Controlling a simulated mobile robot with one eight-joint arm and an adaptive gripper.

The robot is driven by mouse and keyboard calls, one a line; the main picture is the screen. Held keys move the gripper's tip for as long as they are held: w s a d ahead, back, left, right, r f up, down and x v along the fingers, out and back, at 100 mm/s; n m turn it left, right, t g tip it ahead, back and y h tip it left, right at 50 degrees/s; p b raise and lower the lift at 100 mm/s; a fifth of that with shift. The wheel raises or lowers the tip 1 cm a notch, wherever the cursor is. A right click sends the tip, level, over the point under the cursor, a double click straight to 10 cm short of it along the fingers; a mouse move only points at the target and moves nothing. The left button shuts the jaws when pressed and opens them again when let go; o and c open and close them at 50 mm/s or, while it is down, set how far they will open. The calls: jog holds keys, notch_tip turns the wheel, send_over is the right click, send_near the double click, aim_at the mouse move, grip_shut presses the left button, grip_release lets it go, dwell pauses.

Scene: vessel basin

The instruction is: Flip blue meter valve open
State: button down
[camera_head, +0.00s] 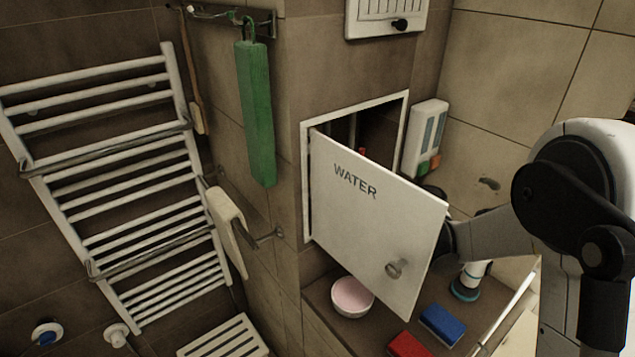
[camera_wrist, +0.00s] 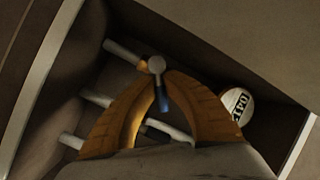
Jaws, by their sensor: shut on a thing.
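In the wrist view, my gripper (camera_wrist: 157,74) has two orange-brown fingers whose tips meet around the valve with the blue handle (camera_wrist: 163,99). The gripper is shut on it. A grey rounded valve end (camera_wrist: 156,64) shows at the fingertips. A white round meter (camera_wrist: 237,104) with dark digits sits right of the fingers, and pale pipes (camera_wrist: 125,53) run behind them. In the head view, the white WATER door (camera_head: 365,225) stands open and hides my gripper and the valve.
The cabinet frame (camera_head: 306,180) surrounds the opening, and the door swings out close to my arm. Below are a pinkish bowl (camera_head: 352,297), a blue sponge (camera_head: 441,324) and a red sponge (camera_head: 408,346). A dispenser (camera_head: 425,138) hangs on the wall to the right.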

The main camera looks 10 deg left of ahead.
dwell(0.4)
jog(key=c, duration=1.5)
grip_release()
jog(key=v, duration=1.2)
